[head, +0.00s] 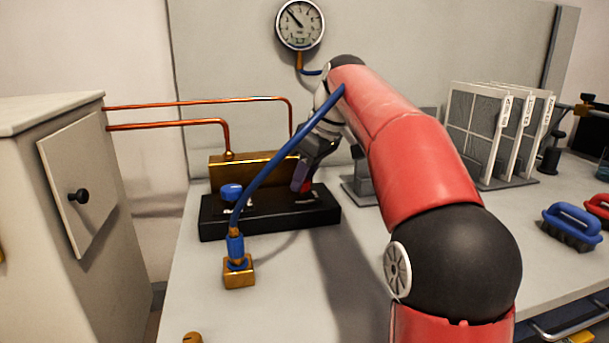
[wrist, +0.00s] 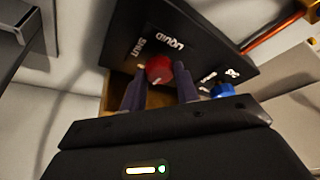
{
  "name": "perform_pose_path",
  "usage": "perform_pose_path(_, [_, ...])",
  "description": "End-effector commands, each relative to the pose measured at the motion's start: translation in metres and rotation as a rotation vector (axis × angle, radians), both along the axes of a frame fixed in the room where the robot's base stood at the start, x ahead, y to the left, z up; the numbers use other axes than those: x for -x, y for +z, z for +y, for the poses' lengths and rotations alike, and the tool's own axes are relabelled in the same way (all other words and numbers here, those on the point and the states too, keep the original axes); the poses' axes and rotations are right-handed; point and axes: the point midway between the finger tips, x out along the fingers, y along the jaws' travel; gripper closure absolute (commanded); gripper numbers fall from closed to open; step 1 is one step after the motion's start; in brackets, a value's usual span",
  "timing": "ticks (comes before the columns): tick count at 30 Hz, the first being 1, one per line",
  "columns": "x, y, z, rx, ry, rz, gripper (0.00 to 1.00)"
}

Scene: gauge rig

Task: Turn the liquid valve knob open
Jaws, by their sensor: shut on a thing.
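The red liquid valve knob (wrist: 158,70) sits on the black valve block (wrist: 205,42), near the printed words LIQUID and SHUT. My gripper (wrist: 160,86) is shut on this knob, with one dark finger on each side of it. In the head view my gripper (head: 302,182) reaches down to the right part of the black block (head: 270,218), and the knob is mostly hidden by the fingers. The knob's exact turn angle is hard to read. A blue knob (head: 231,191) stands at the block's left; it also shows in the wrist view (wrist: 222,90).
A blue hose (head: 262,172) runs from a brass fitting (head: 238,273) up past my gripper. A round gauge (head: 300,25) hangs on the back panel. Copper pipes (head: 170,125) join the brass body behind the block. Finned panels (head: 500,130) and brushes (head: 571,226) stand right.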

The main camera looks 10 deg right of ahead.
Motion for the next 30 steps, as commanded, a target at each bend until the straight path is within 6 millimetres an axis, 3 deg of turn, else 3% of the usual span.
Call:
perform_pose_path(10, [0.0, 0.0, 0.0, 0.0, 0.003, 0.0, 0.92])
perform_pose_path(11, [0.0, 0.0, 0.0, 0.0, 0.003, 0.0, 0.67])
perform_pose_path(15, [0.0, 0.0, 0.0, 0.0, 0.003, 0.0, 0.49])
perform_pose_path(25, [0.0, 0.003, -0.001, 0.001, 0.002, -0.001, 0.48])
perform_pose_path(30, [0.006, 0.023, -0.007, 0.0, 0.001, -0.003, 0.48])
